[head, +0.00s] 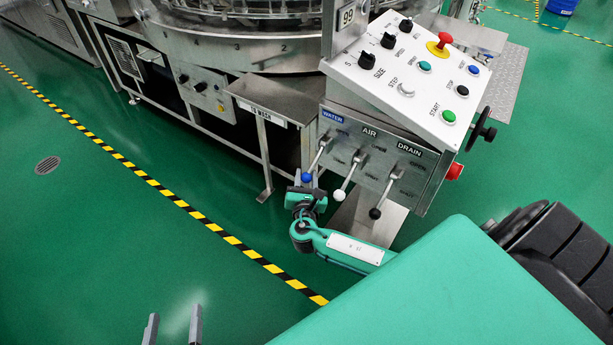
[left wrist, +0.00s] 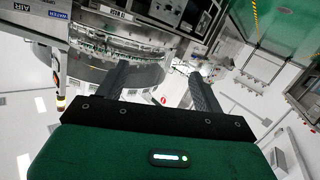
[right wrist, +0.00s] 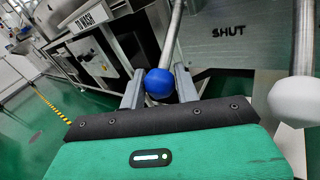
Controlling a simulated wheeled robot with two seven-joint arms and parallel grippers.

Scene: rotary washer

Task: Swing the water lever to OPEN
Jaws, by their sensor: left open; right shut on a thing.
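The water lever (head: 318,156) is a metal rod with a blue ball knob (head: 306,177), below the blue WATER label (head: 332,115). It slants down to the left, about parallel to the two levers beside it. My right gripper (right wrist: 158,82) is shut around the blue knob, which shows between its fingers in the right wrist view. In that view the word SHUT (right wrist: 229,30) is on the panel right of the lever; I see no OPEN mark. My left gripper (head: 174,318) is open and empty above the floor, far from the panel; its fingers also show in the left wrist view (left wrist: 160,75).
The white-knobbed AIR lever (head: 349,175) stands just right of the water lever, and the black-knobbed DRAIN lever (head: 384,196) is further right. A sloped button console (head: 400,75) is above. A small steel table (head: 275,97) stands to the left. Green floor lies open at left.

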